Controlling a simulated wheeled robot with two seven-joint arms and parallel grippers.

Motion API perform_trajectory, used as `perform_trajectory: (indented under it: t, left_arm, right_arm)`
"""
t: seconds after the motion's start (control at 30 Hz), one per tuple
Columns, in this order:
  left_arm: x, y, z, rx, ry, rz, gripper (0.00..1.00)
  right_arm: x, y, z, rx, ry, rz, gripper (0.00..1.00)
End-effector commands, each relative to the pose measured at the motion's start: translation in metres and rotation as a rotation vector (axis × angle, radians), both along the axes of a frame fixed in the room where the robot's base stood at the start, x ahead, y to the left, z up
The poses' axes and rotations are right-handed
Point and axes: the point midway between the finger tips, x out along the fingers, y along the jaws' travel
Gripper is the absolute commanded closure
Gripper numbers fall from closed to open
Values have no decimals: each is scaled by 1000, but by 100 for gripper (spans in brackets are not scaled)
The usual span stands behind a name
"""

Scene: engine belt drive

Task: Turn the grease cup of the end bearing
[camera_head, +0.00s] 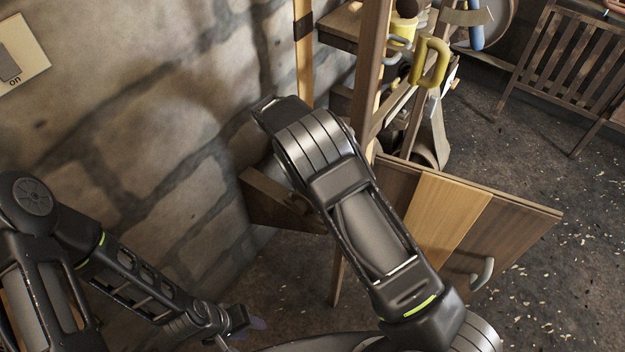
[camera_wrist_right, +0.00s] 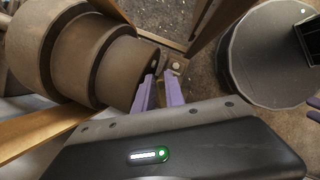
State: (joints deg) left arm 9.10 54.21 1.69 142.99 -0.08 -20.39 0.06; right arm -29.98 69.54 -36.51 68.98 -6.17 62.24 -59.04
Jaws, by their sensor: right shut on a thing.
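In the right wrist view my right gripper (camera_wrist_right: 161,88) has its two purple fingers shut on a small brass-coloured thing, seemingly the grease cup (camera_wrist_right: 161,92), mostly hidden between them. A brown block with a pale bolt head (camera_wrist_right: 175,66), seemingly the end bearing, lies just beyond the fingertips. In the head view the right gripper, cup and bearing are hidden behind my right arm. My left gripper (camera_head: 245,324) is low in the head view, well away from the bearing, and its jaw gap does not show clearly.
A stepped brown pulley (camera_wrist_right: 85,55) is close to the left of my right fingers. In the head view a stone wall (camera_head: 150,110) stands at left. A wooden cabinet door (camera_head: 450,222) hangs open at right. A slatted wooden rack (camera_head: 570,55) is at the far right.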

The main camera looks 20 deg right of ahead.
Motion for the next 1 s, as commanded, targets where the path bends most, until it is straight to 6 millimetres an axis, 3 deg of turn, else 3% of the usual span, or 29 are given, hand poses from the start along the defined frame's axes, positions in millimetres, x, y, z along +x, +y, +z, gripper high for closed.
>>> perform_trajectory:
  t: [0.2, 0.47, 1.0]
  left_arm:
    - [0, 0, -18, 0, -1, 0, 61]
    - [1, 0, -23, 0, -2, 1, 61]
    - [0, 0, 26, 0, 1, 0, 61]
  right_arm:
    - [-1, 1, -2, 3, -5, -207, 100]
    - [-5, 3, 0, 3, -4, -455, 100]
    - [-10, 10, 5, 3, -3, -876, 100]
